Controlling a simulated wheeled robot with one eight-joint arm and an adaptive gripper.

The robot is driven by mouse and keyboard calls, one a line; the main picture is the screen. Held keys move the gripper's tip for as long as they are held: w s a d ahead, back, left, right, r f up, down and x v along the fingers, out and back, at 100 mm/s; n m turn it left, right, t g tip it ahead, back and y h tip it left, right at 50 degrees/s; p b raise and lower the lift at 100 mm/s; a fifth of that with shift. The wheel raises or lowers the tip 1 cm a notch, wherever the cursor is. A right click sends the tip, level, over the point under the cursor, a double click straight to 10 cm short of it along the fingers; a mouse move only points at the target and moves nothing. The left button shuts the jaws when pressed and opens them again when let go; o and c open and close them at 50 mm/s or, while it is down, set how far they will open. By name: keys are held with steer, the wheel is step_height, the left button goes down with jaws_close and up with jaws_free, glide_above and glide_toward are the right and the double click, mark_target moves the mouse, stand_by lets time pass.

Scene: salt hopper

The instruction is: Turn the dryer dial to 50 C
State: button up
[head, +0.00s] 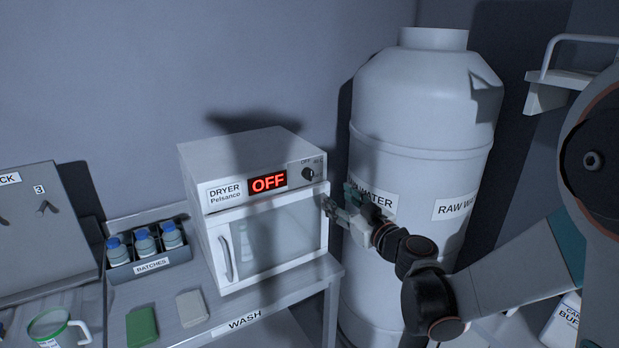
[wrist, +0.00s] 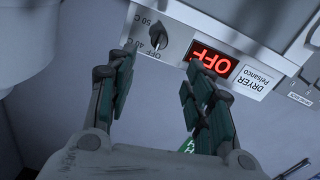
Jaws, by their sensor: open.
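The dryer (head: 262,215) is a white box with a glass door, standing on the counter. Its red display (head: 268,181) reads OFF, and it also shows upside down in the wrist view (wrist: 209,60). The small dark dial (head: 308,173) is at the right of the dryer's front panel. In the wrist view the dial (wrist: 158,39) has the marks OFF, 40 C and 50 C beside it. My gripper (head: 338,198) is open and empty, right of and below the dial. In the wrist view its fingers (wrist: 160,75) are apart, with the dial beyond the gap, not touched.
A large white water tank (head: 420,130) stands close right of the dryer, behind my gripper. A batches rack (head: 150,268) with blue-capped bottles is at the left. A green block (head: 141,326) and a pale block (head: 191,308) lie on the counter (head: 285,302) in front.

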mark_target(311, 177)
steer(key=b+x, duration=0.1)
steer(key=x, duration=1.2)
steer(key=shift+w+a, duration=0.25)
steer(key=shift+w, duration=0.1)
steer(key=c, duration=1.1)
